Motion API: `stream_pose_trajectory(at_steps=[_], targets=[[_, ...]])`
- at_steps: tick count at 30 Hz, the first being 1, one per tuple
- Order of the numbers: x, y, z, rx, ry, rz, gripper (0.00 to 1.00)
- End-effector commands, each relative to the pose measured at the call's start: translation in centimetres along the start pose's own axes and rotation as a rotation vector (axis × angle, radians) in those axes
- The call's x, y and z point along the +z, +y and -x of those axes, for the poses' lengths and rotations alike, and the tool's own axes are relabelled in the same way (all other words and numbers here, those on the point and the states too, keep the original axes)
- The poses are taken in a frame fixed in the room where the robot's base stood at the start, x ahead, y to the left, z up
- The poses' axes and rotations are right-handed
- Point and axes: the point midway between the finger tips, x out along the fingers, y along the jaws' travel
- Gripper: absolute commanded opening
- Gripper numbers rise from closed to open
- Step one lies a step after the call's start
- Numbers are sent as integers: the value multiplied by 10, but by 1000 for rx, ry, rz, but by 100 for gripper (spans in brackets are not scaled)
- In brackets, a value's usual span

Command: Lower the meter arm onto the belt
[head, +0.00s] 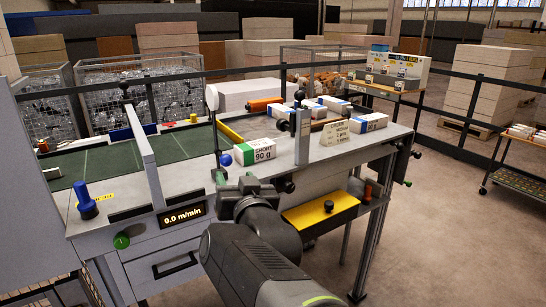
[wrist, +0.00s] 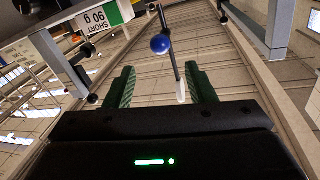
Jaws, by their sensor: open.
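The meter arm (head: 215,132) stands raised and close to upright at the right end of the green belt (head: 90,163), with a pale wheel at its top. A blue ball knob (head: 226,160) sits low beside it. In the wrist view the blue ball (wrist: 160,43) shows ahead of my fingers, beside a dark rod with a white end. My gripper (head: 250,190) is at the front edge of the bench, right of the knob. In the wrist view its green-padded fingers (wrist: 163,90) are apart, with nothing held. I cannot tell the exact depth between fingers and ball.
A white ream marked SHORT 90 g (head: 254,152) lies just behind my gripper. A blue knob (head: 86,202) stands at the front left. The display (head: 185,215) reads 0.0 m/min. More reams and a sign (head: 339,131) stand right.

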Motion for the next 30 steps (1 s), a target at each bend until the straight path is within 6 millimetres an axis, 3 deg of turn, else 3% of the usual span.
stream_pose_trajectory(at_steps=[18,24,30], targets=[[3,1,-98,2,-2,-1,50],[1,0,-118,0,0,0,50],[1,0,-124,0,0,-2,50]])
